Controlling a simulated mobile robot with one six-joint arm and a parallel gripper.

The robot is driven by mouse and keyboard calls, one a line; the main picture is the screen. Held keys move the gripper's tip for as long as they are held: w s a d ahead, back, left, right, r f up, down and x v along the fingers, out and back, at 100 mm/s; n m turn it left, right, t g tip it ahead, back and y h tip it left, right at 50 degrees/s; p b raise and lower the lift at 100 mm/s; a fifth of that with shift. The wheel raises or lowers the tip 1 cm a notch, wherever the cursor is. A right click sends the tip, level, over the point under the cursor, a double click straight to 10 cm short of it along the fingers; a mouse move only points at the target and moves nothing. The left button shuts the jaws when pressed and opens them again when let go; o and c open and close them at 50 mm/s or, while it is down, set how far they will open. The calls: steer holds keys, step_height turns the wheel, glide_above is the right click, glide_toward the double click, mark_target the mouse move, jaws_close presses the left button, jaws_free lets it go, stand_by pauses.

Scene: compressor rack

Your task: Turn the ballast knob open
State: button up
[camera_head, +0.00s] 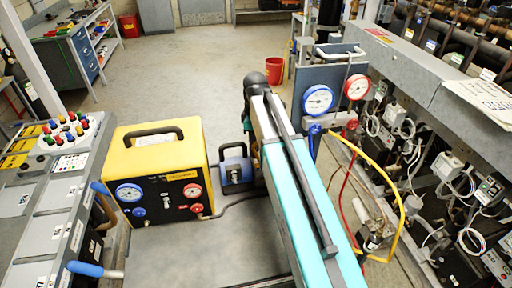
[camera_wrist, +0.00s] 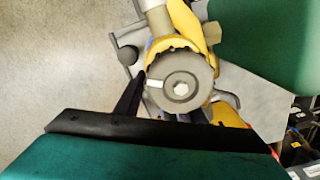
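A round grey knob (camera_wrist: 181,84) with a white mark on its left side and a pale centre sits near the middle of the wrist view, taken to be the ballast knob. A yellow body (camera_wrist: 208,35) shows behind it. My gripper (camera_wrist: 162,98) has its dark fingers apart at the knob. One finger is at the knob's left edge; the other is mostly hidden behind the knob's lower right. I cannot tell whether either finger touches it. In the head view my arm covers the gripper, and I cannot make out the knob.
A yellow unit (camera_head: 155,165) with two gauges stands left of my arm, beside a small blue-grey device (camera_head: 236,165). A gauge manifold (camera_head: 335,95) with hoses stands right, near the compressor rack (camera_head: 440,170). A control panel (camera_head: 45,190) is left. Open floor lies behind.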

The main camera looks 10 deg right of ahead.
steer(key=shift+m+p, duration=0.35)
steer(key=shift+m, duration=0.25)
steer(key=shift+m+p, duration=0.85)
steer(key=shift+m, duration=1.85)
steer(key=shift+w+a, duration=0.15)
steer(key=shift+w, duration=0.1)
steer(key=c, duration=0.8)
